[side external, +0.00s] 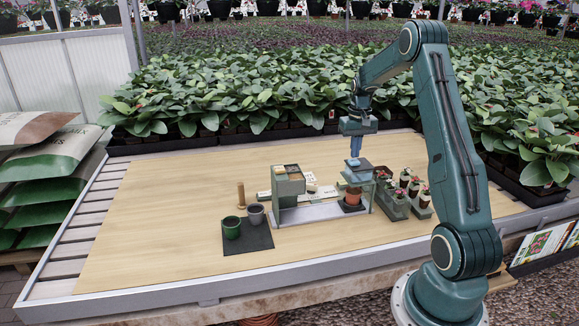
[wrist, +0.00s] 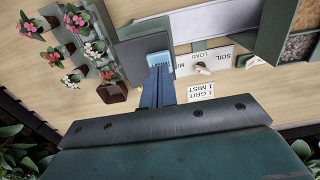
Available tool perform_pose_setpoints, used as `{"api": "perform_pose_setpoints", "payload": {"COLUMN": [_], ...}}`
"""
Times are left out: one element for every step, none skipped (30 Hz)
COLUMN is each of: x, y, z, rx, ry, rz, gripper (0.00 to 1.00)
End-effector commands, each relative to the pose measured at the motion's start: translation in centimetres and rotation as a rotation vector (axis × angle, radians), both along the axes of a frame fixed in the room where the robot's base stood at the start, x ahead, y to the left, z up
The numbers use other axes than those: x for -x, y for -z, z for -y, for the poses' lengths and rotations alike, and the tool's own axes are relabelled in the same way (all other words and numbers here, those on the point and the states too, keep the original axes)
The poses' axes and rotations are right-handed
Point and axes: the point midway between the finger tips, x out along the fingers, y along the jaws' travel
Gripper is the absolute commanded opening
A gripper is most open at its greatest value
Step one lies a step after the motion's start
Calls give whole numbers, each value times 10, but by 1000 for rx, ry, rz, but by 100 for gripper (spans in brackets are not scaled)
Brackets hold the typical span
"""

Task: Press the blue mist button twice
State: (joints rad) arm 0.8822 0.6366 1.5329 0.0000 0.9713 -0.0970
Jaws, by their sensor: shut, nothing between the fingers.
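The blue mist button (wrist: 158,58) shows in the wrist view as a light blue patch with part of a label beside it. In the side view it is a small blue spot (side external: 353,162) on top of the grey station (side external: 308,212). My gripper (wrist: 160,76) is shut and empty, its blue fingers pointing down. In the side view my gripper (side external: 355,154) is right above the button. The fingers partly cover the button in the wrist view, and I cannot tell whether they touch it.
A terracotta pot (side external: 353,195) stands under the station's right end. A hopper (side external: 289,186) is at its left. Flowering pots (side external: 405,180) stand in trays on the right. Green and grey pots (side external: 231,227) sit on a dark mat. The front tabletop is clear.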

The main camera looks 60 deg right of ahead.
Motion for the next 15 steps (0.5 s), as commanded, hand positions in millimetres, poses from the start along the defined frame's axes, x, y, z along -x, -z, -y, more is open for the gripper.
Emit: {"api": "perform_pose_setpoints", "payload": {"x": [0,0,0,0,0,0,0,0,0,0,0,0,0,0,0], "y": [1,2,3,4,4,5,6,6,7,8,8,9,10,11,12], "z": [0,0,0,0,0,0,0,0,0,0,0,0,0,0,0], "rx": [-1,-1,-1,-1,-1,-1,-1,-1,-1,-1,-1,-1,-1,-1,-1], "ry": [0,0,0,0,0,0,0,0,0,0,0,0,0,0,0], "rz": [-1,-1,-1,-1,-1,-1,-1,-1,-1,-1,-1,-1,-1,-1,-1], "gripper": [0,0,0,0,0,0,0,0,0,0,0,0,0,0,0]}}
